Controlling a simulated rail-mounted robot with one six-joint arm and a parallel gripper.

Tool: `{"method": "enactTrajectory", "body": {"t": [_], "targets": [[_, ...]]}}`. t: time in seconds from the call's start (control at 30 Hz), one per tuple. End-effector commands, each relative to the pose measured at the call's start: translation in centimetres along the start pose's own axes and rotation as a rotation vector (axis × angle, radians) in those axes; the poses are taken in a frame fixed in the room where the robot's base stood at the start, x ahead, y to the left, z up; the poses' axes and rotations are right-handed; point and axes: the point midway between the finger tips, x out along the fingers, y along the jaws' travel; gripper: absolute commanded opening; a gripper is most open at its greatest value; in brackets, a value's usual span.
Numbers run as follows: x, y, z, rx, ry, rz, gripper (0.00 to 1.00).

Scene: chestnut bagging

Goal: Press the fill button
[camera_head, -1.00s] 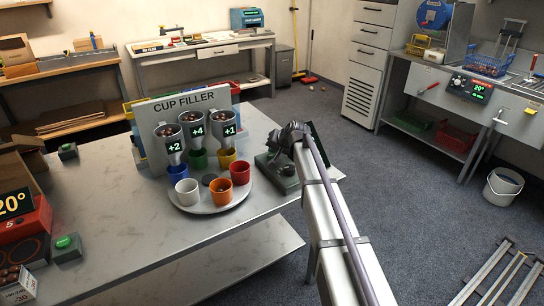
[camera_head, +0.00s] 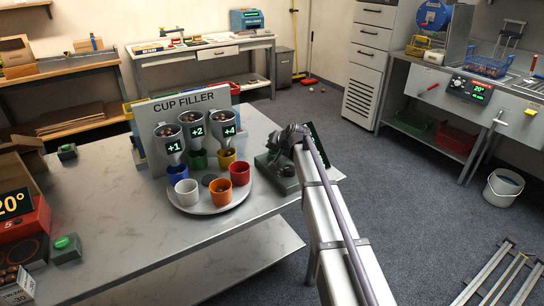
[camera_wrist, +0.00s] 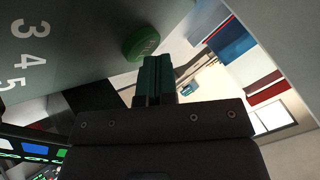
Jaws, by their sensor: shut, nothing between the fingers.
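A round green button (camera_wrist: 141,43) with faint lettering stands on a grey panel (camera_wrist: 60,40) marked 3, 4, 5 in the wrist view. My gripper (camera_wrist: 155,62) is shut and empty, its teal fingertips close to the button's lower right edge. I cannot tell whether they touch it. In the head view my gripper (camera_head: 292,136) is at a dark green device (camera_head: 277,174) on the table's right part, and my arm hides the contact area. The cup filler (camera_head: 184,97) has three funnels reading +1, +2 and +4 above cups on a round tray (camera_head: 207,207).
White, orange and red cups stand at the tray's front; blue, green and yellow cups are under the funnels. A separate green button box (camera_head: 66,247) sits at the table's left. The table (camera_head: 180,250) is clear in front of the tray.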

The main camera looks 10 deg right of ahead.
Motion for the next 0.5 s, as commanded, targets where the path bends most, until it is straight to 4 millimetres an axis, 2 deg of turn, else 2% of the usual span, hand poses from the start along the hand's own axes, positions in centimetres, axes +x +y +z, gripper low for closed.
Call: {"method": "enactTrajectory", "body": {"t": [0.2,0.5], "targets": [[-1.02,-0.77,-0.74,0.000,0.000,0.000,0.00],[-0.97,-0.73,-0.72,0.000,0.000,0.000,0.00]]}}
